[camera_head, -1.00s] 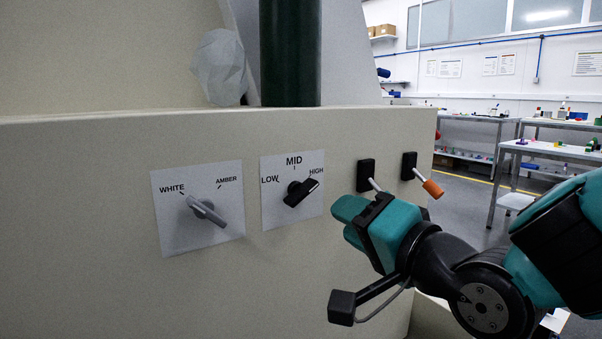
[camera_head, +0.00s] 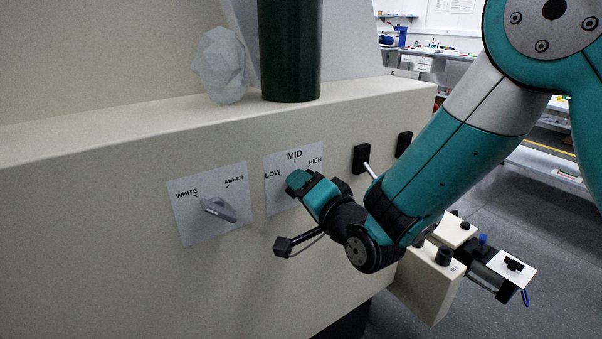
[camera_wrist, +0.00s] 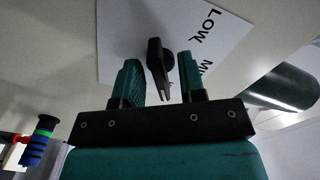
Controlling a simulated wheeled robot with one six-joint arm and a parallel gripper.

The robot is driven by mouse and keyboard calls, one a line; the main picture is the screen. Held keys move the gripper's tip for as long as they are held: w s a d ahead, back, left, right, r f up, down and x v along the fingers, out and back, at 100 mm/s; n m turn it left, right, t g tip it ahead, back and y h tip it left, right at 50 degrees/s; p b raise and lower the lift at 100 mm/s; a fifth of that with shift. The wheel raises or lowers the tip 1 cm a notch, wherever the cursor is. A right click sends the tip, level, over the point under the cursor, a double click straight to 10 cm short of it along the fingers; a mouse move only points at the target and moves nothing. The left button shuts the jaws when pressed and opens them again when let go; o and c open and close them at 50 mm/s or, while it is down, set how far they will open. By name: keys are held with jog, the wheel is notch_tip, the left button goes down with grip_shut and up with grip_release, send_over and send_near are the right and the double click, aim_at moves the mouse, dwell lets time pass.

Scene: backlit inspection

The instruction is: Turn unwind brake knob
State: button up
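The panel carries a dial plate marked LOW, MID and HIGH (camera_head: 280,160); no label reading "unwind brake" shows. In the head view my gripper (camera_head: 296,184) is at this plate and hides its knob. In the wrist view the black knob (camera_wrist: 157,60) stands between the two teal fingers of my gripper (camera_wrist: 160,82), with a narrow gap on each side. The fingers are open around the knob, not closed on it. A second plate marked WHITE and AMBER (camera_head: 190,218), with a grey knob (camera_head: 219,209), is to the left.
Two black toggle switches (camera_head: 361,158) are right of the dial, partly behind my arm. A dark green cylinder (camera_head: 289,50) and a grey faceted lump (camera_head: 221,65) stand on the ledge above. A cream box with a black knob (camera_head: 444,256) is at lower right.

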jog(key=shift+w+a, duration=0.2)
jog(key=shift+w, duration=0.05)
grip_shut()
